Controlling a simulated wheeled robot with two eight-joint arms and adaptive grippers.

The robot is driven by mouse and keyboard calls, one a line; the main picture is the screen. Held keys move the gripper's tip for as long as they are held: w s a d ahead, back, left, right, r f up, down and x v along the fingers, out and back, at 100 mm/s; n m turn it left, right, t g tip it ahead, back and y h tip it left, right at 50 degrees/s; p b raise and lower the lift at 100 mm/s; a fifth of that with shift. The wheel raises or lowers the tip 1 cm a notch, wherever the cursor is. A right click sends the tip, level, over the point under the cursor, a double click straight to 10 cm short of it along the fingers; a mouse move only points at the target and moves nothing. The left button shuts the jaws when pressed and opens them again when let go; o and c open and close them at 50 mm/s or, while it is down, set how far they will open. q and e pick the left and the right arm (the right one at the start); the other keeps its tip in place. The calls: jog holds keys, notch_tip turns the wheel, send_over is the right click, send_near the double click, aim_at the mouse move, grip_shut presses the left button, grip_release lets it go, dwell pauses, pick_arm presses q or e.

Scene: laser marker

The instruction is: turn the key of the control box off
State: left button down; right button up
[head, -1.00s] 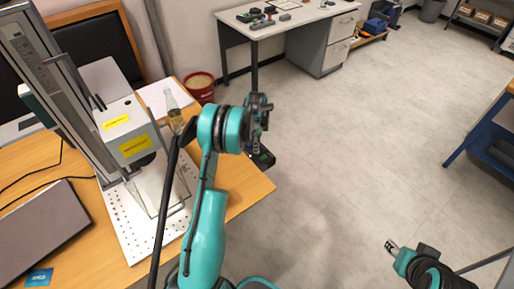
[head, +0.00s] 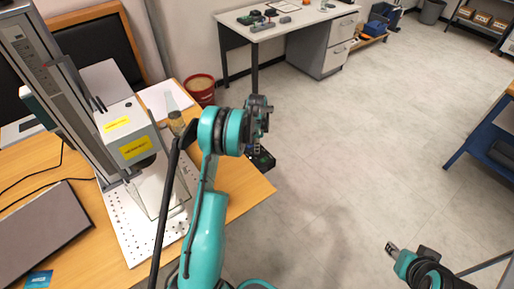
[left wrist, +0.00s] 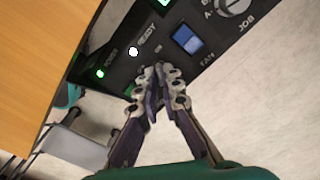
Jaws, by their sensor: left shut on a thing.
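The control box (left wrist: 215,60) is a dark panel in the left wrist view, with white lettering including READY, FAN and JOB. Lit green lamps (left wrist: 100,73), a white lamp, a blue switch (left wrist: 187,39) and a round knob (left wrist: 235,4) show on it. My left gripper (left wrist: 157,82) is shut at the panel, just below the ON lettering. The key itself is hidden between or behind the fingers, so its angle cannot be told. In the head view the box (head: 264,159) shows partly, below my left gripper (head: 264,118). My right gripper (head: 392,249) is far from the box, over the floor.
A red bucket (head: 200,88) stands behind the table. The floor at right is open.

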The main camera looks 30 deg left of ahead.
pick_arm(q)
jog(key=n, duration=1.2)
jog(key=shift+n, duration=2.1)
jog(key=c, duration=1.7)
grip_release()
jog(key=shift+r, duration=0.15)
notch_tip(320, 180, up, 12)
